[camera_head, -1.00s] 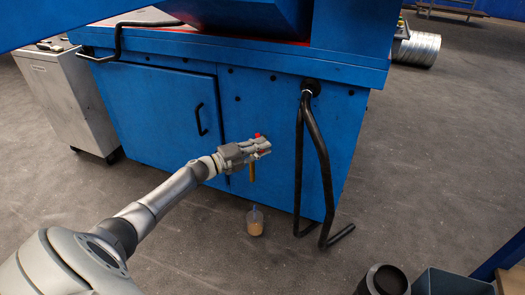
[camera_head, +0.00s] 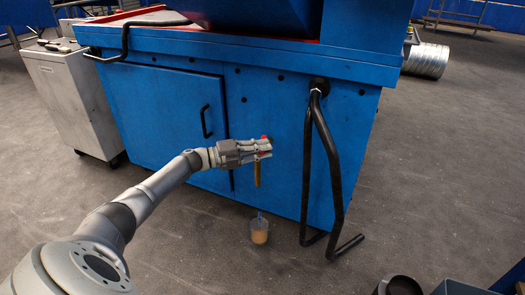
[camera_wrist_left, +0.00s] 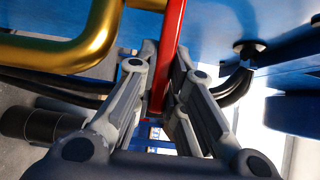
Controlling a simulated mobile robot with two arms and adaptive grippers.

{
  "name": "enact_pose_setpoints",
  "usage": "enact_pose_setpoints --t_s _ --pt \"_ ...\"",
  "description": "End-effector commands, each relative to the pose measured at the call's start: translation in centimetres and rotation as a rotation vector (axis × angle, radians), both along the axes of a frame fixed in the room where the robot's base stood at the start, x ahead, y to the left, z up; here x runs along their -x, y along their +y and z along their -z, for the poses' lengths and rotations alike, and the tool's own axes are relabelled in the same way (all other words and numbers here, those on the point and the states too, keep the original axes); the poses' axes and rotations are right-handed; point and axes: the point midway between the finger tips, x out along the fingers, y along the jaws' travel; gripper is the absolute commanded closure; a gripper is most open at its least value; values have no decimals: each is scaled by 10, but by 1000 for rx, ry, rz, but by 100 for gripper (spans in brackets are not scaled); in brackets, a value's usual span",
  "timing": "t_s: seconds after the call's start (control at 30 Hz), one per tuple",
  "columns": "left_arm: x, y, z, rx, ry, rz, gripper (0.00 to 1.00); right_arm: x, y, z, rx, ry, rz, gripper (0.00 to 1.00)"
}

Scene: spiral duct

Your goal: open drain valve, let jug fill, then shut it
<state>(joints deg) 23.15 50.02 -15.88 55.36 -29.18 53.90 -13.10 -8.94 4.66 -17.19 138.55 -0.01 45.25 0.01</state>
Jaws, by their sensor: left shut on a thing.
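My left gripper (camera_head: 262,148) is at the front of the blue machine and is shut on the red valve handle (camera_head: 265,138). The wrist view shows the red handle (camera_wrist_left: 170,45) as a bar between the two fingers (camera_wrist_left: 160,95). The brass drain pipe (camera_head: 257,174) points down just below the gripper; its bend (camera_wrist_left: 60,52) shows at the upper left of the wrist view. The clear jug (camera_head: 259,236) stands upright on the floor below the pipe with amber liquid in it. I cannot tell whether liquid is running now. My right gripper is not in view.
The blue machine cabinet (camera_head: 165,115) has a door left of the valve. A bent black bar (camera_head: 325,150) hangs down to its right. A grey cart (camera_head: 72,95) stands left. A black cylinder (camera_head: 400,286) and a bin (camera_head: 460,288) are at the bottom right. Floor around the jug is clear.

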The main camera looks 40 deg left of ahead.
Motion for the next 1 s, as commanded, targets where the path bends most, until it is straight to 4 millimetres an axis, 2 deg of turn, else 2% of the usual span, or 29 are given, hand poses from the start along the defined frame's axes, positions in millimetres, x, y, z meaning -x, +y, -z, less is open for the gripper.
enact_pose_setpoints --t_s 0.23,0.27,0.43,0.77,0.87,1.0 --pt "0 1 0 0 0 -2 100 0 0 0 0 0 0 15" --pt "0 1 0 0 0 -2 87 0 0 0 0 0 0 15" --pt "0 0 0 0 0 -2 66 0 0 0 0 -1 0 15" --pt "1 1 0 0 0 -1 66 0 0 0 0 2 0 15" --pt "7 5 1 -1 2 -2 66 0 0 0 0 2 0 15" --pt "23 17 2 -2 5 -1 66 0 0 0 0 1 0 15"
